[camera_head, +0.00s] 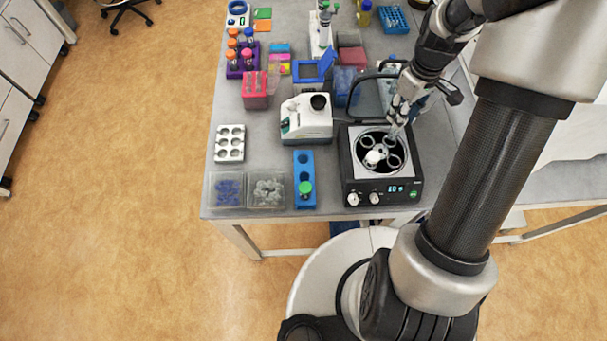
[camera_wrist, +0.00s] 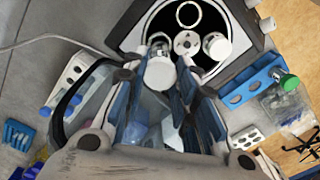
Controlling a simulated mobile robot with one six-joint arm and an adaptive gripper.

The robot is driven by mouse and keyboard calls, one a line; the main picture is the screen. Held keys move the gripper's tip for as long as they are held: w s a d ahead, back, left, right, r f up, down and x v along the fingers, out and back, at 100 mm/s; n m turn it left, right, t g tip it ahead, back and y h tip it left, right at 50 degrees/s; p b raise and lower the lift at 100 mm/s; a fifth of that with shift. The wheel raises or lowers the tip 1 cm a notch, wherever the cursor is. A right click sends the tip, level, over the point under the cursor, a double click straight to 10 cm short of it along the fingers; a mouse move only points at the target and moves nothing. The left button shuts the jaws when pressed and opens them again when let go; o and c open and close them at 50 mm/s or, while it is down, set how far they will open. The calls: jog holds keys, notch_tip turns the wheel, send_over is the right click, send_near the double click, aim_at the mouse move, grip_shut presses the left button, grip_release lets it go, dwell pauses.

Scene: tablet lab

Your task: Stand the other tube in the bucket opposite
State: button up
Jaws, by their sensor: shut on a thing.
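The centrifuge (camera_head: 382,187) stands open on the bench, its round rotor bowl (camera_head: 380,152) showing several buckets. A white-capped tube (camera_head: 373,157) stands in the near-left bucket; its cap also shows in the wrist view (camera_wrist: 217,46). My gripper (camera_head: 397,127) is over the far-right bucket (camera_head: 391,142), across the hub (camera_wrist: 187,42) from that tube. In the wrist view my gripper (camera_wrist: 166,82) is shut on another white-capped tube (camera_wrist: 162,75), at the bucket opposite. Its lower end is hidden, so I cannot tell how deep it sits.
A blue rack (camera_head: 304,165) with a green-capped tube (camera_head: 306,187) stands left of the centrifuge. The raised lid (camera_head: 392,90) is close behind my gripper.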

jog(key=shift+r, duration=0.1)
dwell(0.3)
jog(key=shift+f+b, duration=0.3)
jog(key=shift+f, duration=0.25)
jog(key=shift+f, duration=0.25)
jog(key=shift+f+b, duration=0.5)
jog(key=shift+f, duration=0.2)
dwell(0.4)
jog(key=shift+f+b, duration=0.9)
jog(key=shift+f, duration=0.1)
jog(key=shift+f, duration=0.2)
jog(key=shift+f+b, duration=0.85)
jog(key=shift+f, duration=0.15)
